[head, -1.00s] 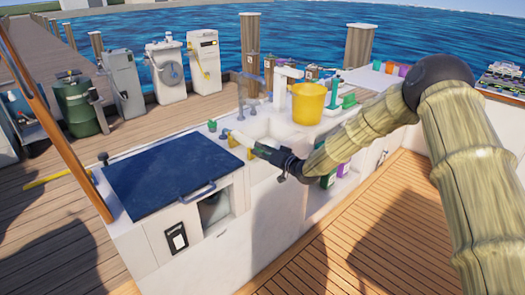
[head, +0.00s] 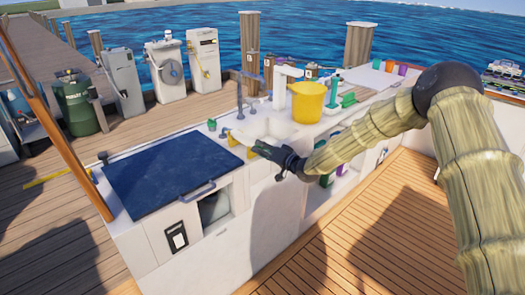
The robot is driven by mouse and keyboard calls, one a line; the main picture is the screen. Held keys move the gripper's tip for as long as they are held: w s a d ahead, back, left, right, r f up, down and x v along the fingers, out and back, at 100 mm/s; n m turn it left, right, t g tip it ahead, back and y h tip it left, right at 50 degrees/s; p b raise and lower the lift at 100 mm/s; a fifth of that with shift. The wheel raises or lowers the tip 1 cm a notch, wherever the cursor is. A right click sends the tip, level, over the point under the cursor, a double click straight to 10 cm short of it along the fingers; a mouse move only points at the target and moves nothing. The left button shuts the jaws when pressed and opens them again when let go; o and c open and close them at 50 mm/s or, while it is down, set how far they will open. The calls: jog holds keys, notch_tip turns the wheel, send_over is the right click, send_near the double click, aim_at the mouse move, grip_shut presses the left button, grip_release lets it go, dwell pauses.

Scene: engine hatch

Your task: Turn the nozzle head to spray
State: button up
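My gripper (head: 264,150) is over the front edge of the white counter, at the near side of the sink (head: 262,128). Its dark body points up and left, with a pale part at its end. A small yellow piece (head: 235,138) shows just left of it; I cannot tell whether they touch. The fingers are too small to read as open or shut. I cannot pick out the nozzle head for certain. A dark tap (head: 240,106) and a tall white fixture (head: 282,84) stand behind the sink. A small green-topped item (head: 212,125) stands left of it.
A yellow bucket (head: 308,102) stands on the counter right of the sink. A dark blue hatch lid (head: 170,172) with a front handle covers the counter's left end. Bottles (head: 326,180) stand in an open shelf below my arm. The wooden deck (head: 330,245) in front is clear.

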jog(key=shift+o, duration=0.8)
jog(key=v, duration=1.2)
jog(key=s+f+g+h+p, duration=0.4)
jog(key=s+f+g+h, duration=0.15)
jog(key=s+f, duration=1.95)
jog(key=s+d+f+g+h+p, duration=0.1)
jog(key=s+d+g+h, duration=0.1)
jog(key=s, duration=1.4)
jog(key=s+d+f+g+h+p, duration=0.1)
jog(key=s+d+g, duration=0.4)
jog(key=s, duration=1.1)
jog(key=shift+s+d+f+n+h+p, duration=0.35)
jog(key=shift+d+f+n+h, duration=0.1)
jog(key=shift+d+h, duration=0.7)
